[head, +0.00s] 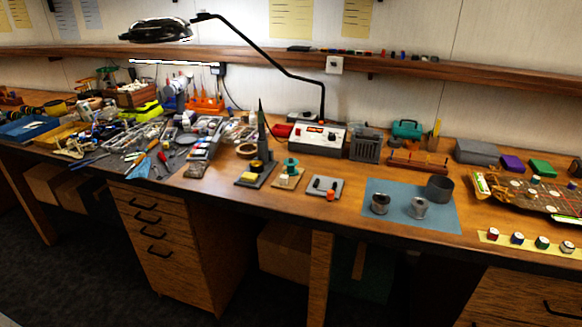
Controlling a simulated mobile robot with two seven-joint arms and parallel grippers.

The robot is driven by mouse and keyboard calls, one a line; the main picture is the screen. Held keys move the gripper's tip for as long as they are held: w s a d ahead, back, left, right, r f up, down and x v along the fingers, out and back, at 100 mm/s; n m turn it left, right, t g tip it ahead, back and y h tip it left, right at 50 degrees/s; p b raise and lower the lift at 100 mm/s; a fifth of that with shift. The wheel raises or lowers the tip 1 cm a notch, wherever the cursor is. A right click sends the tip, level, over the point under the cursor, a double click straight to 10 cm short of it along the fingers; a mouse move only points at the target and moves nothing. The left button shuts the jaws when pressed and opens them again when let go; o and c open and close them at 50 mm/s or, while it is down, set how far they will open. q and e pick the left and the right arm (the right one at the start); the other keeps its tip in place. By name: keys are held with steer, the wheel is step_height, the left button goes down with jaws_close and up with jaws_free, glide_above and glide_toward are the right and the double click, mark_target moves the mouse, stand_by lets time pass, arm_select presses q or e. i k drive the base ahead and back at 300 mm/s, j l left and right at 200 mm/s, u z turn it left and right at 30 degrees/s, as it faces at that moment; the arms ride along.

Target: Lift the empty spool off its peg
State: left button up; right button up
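I cannot tell for sure which object is the empty spool. A small teal-topped piece (291,162) stands upright on a pale square base (288,180) at the middle of the bench. Left of it, a dark and yellow round piece (256,166) sits on a dark flat stand (266,180). Two small silver cylindrical pieces, a left one (380,204) and a right one (418,208), stand on a blue mat (400,188). A peg inside any of these is too small to make out. Neither of my grippers is in view.
A lamp arm (255,48) reaches over the bench (340,165). A power unit (310,138) stands behind the middle. Tools and parts crowd the left. A grey cylinder (439,188) stands on the mat. A circuit-like chassis (530,193) lies at right.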

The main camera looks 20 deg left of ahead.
mark_target(291, 170)
steer(key=i+j+z, duration=0.25)
steer(key=j, duration=0.35)
steer(key=j+z, duration=0.3)
steer(key=j, duration=0.3)
steer(key=k, duration=0.05)
